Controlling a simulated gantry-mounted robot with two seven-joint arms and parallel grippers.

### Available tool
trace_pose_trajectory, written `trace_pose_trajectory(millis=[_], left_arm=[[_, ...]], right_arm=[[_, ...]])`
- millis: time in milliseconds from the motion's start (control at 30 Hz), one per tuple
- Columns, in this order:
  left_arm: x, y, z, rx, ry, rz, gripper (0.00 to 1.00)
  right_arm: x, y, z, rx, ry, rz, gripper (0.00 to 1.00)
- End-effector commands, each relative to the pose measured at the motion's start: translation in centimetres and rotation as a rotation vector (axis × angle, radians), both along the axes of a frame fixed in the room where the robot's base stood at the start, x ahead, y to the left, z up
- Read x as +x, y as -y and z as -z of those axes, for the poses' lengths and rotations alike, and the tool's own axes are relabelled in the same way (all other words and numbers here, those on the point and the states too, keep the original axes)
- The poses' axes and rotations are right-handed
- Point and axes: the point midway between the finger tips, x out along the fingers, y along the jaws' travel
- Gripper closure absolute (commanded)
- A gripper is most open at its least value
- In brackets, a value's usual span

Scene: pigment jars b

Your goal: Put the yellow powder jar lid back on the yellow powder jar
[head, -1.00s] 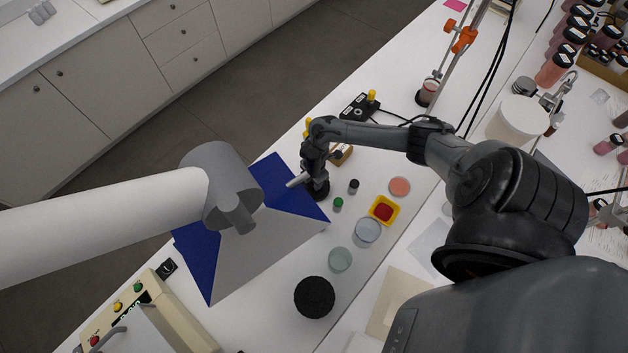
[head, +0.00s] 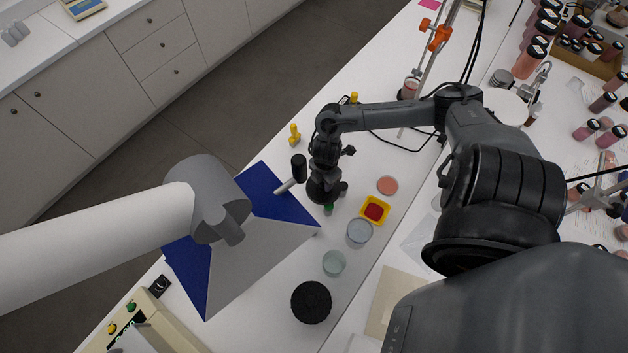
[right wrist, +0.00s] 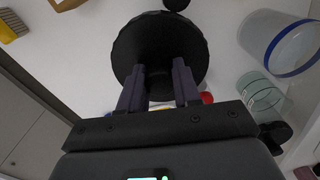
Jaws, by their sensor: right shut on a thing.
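My right gripper (head: 323,180) points down over the middle of the bench. It is shut on a wide black ribbed lid (head: 320,192). Another black round ribbed object (head: 311,302) stands nearer on the bench. My left gripper is not in view.
Close to my gripper are a small green-capped vial (head: 328,209), a yellow tray (head: 363,216) with red powder, a pink dish (head: 387,185) and glass containers (head: 359,232). A white tube (head: 110,228) with a grey end hangs over a blue surface (head: 190,275) at left.

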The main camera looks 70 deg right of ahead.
Motion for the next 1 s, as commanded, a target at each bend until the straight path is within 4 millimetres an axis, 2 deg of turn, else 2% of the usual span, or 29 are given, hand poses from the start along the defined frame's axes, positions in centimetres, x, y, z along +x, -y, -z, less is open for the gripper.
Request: trace_pose_trajectory(millis=[300, 533, 667, 1000], left_arm=[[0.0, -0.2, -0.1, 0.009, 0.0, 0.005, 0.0], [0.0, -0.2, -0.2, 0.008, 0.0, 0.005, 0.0], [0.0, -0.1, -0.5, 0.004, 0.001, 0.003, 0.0], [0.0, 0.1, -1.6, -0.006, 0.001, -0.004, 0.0]], right_arm=[[-3.0, 0.3, -1.7, -0.004, -0.002, 0.0, 0.98], [-3.5, 0.1, -2.2, 0.001, 0.002, 0.016, 0.98], [-2.4, -0.5, -2.0, 0.005, 0.006, 0.059, 0.98], [3.0, -3.4, -0.2, 0.008, 0.002, 0.302, 0.98]])
